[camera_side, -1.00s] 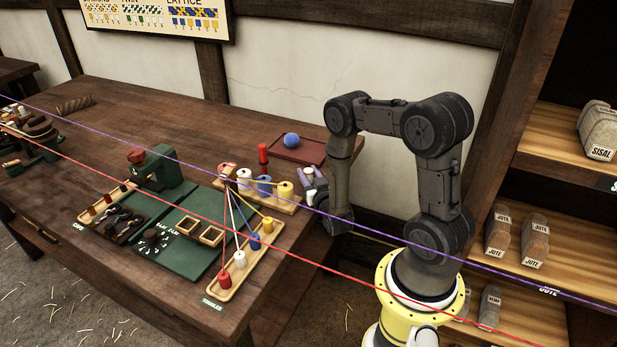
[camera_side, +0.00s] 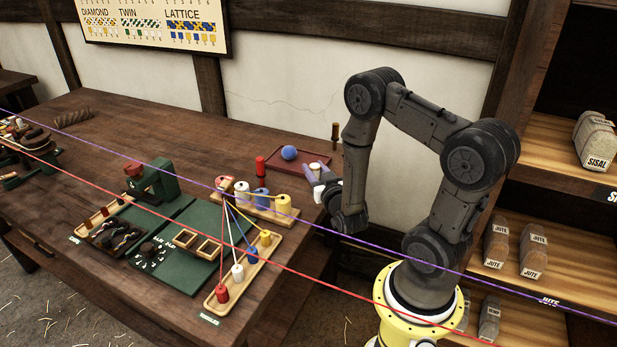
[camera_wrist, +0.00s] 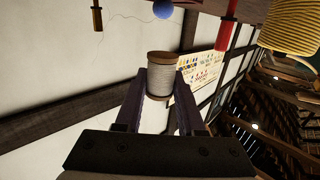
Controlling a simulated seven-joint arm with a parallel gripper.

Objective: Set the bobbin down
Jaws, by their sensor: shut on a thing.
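My gripper (camera_side: 318,183) is shut on a bobbin wound with white cord (camera_wrist: 160,75), with wooden end discs. In the wrist view the bobbin sits between the two fingertips. In the side view the bobbin (camera_side: 315,168) shows small and pale at the fingertips, near the front right corner of the dark red tray (camera_side: 275,160). It looks raised, but I cannot tell its height or whether it is over the tray. A blue ball (camera_side: 289,152) is in the tray.
A wooden rack (camera_side: 245,207) with several coloured bobbins stands left of the gripper; another rack (camera_side: 212,302) lies along the table's front. A red cylinder (camera_side: 260,166) stands by the tray. A brown peg (camera_side: 335,133) stands behind. Red and purple cords cross the view.

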